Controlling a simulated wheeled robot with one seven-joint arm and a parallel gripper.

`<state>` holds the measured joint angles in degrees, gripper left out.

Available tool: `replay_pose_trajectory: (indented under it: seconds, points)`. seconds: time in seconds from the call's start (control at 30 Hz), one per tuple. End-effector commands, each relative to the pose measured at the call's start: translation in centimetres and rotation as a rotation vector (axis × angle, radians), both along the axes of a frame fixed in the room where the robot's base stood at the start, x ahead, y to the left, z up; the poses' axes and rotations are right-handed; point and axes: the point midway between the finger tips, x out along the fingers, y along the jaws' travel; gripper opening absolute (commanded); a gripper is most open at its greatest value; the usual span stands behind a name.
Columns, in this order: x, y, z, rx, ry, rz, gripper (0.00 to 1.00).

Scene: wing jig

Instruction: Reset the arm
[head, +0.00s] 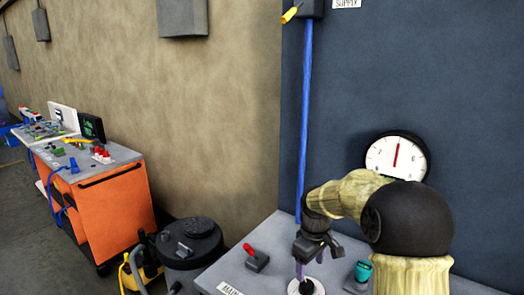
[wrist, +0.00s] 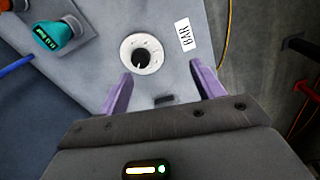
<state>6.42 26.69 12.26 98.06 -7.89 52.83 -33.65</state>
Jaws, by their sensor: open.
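My arm reaches in from the right of the head view and bends down over a grey bench top (head: 235,278). My gripper (head: 309,266) points down with its purple fingers apart. In the wrist view the open gripper (wrist: 160,78) has nothing between its fingertips. A white round fitting with a dark centre (head: 312,288) lies below the fingers; it also shows in the wrist view (wrist: 151,61), just beyond the fingertips. Whether the fingers touch it I cannot tell.
A red-handled switch (head: 256,258) stands left of my gripper, and a teal knob (head: 362,271) right. A dial gauge (head: 381,157) and blue hose (head: 303,120) are at the dark wall. A black drum (head: 190,250) and orange cart (head: 110,215) stand left.

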Motion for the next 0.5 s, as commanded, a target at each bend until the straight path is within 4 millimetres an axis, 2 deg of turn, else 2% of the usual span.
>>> replay_pose_trajectory:
  seconds: [0.03, 0.27, 0.5]
  points:
    - [-1.6, -0.1, 0.0, -0.001, -0.010, -0.046, 0.67]
    - [-8.1, -0.7, -0.9, 0.022, -0.070, -0.289, 0.67]
    - [-15.7, -1.4, -2.1, 0.072, -0.134, -0.556, 0.67]
